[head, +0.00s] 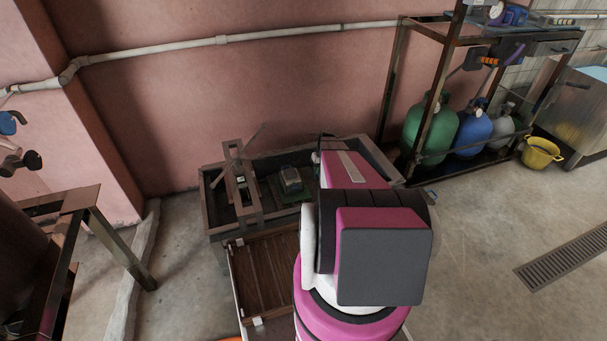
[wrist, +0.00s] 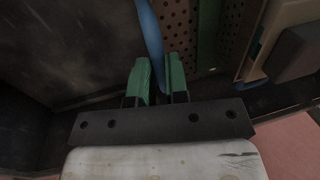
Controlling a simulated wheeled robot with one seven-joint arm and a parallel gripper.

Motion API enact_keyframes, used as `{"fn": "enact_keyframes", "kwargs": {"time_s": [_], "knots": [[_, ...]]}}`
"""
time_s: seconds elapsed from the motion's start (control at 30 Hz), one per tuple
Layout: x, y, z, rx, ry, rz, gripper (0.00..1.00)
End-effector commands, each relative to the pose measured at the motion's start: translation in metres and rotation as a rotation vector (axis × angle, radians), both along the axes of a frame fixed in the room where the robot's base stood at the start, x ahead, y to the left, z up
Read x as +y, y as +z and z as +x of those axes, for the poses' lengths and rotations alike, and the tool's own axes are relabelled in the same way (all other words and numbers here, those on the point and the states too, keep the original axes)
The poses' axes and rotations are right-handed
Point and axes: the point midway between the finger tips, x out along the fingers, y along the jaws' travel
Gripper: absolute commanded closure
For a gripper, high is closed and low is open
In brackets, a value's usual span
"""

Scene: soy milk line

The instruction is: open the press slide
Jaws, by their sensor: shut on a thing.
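In the wrist view my gripper (wrist: 159,76) has its two green fingers on either side of a thin blue bar (wrist: 152,32), and it is shut on this bar. The bar runs up and out of the picture; I cannot tell what it is fixed to. A perforated brown plate (wrist: 178,28) lies just right of the bar. In the head view the press frame (head: 238,184) stands in a dark trough (head: 208,213) against the pink wall. My arm covers the trough's right part, and my gripper is hidden there. I cannot make out the slide itself.
A slatted wooden tray (head: 262,275) is in front of the trough. A metal rack (head: 390,85) with green (head: 432,130) and blue (head: 472,134) gas cylinders stands at right, beside a yellow bucket (head: 541,153). The floor at lower right is clear around a drain grate (head: 566,262).

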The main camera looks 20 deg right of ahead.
Motion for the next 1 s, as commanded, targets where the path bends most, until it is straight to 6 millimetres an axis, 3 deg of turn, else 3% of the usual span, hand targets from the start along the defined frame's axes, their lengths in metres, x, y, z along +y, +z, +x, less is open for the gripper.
{"fn": "enact_keyframes", "kwargs": {"time_s": [0.1, 0.4, 0.63, 1.0], "knots": [[-0.033, 0.000, 0.001, 0.001, -0.003, -0.001, 1.00], [-0.085, 0.000, 0.000, 0.001, -0.001, -0.001, 1.00], [-0.101, 0.000, 0.000, 0.001, 0.001, 0.000, 1.00], [-0.104, 0.000, 0.000, 0.001, 0.001, 0.000, 1.00]]}}
